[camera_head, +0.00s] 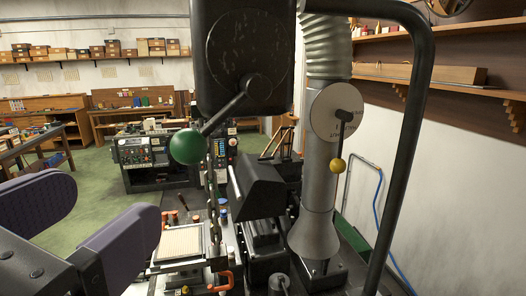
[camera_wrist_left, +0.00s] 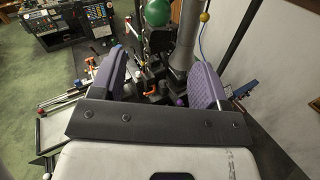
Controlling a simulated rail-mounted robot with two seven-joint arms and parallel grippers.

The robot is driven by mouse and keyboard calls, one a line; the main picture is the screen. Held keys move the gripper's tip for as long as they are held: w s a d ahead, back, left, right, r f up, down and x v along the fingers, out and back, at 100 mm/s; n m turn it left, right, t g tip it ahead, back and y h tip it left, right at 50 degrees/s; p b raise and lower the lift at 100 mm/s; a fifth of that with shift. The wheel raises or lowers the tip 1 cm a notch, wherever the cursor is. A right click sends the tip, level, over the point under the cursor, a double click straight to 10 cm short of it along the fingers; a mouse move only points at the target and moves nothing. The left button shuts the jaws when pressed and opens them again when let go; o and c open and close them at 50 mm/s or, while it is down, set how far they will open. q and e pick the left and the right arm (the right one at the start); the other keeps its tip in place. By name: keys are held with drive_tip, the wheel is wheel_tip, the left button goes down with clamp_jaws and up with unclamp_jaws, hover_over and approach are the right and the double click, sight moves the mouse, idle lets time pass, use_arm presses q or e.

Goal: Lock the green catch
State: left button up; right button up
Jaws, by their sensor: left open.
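The green catch is a green ball knob (camera_head: 187,146) on a dark lever (camera_head: 228,107). The lever angles down and left from a round pivot on a black housing (camera_head: 239,55) at the upper middle of the head view. The green knob also shows at the top of the left wrist view (camera_wrist_left: 157,13). My left gripper (camera_head: 113,205) has thick purple fingers and is open and empty, lower left of the knob and apart from it. In the left wrist view both fingers (camera_wrist_left: 162,66) stand wide apart, with the knob beyond them. My right gripper is in neither view.
A silver pipe (camera_head: 318,190) with a yellow-knobbed lever (camera_head: 338,165) stands right of the housing. A thick black bar (camera_head: 405,150) curves down at the right. Below are a pale ribbed plate (camera_head: 180,243) and an orange handle (camera_head: 222,283). The space left of the knob is clear.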

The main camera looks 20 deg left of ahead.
sight(178, 152)
use_arm(q)
drive_tip(key=w+p, duration=0.1)
drive_tip(key=w, duration=0.1)
drive_tip(key=w+p, duration=0.4)
drive_tip(key=w, duration=0.1)
drive_tip(key=shift+a+r, duration=0.15)
drive_tip(key=shift+r, duration=0.15)
drive_tip(key=w+p, duration=0.4)
drive_tip(key=p, duration=0.1)
drive_tip(key=shift+w+a+f, duration=0.15)
drive_tip(key=shift+w, duration=0.05)
drive_tip(key=shift+w+p, duration=0.3)
drive_tip(key=shift+w, duration=0.75)
drive_tip(key=shift+c, duration=0.3)
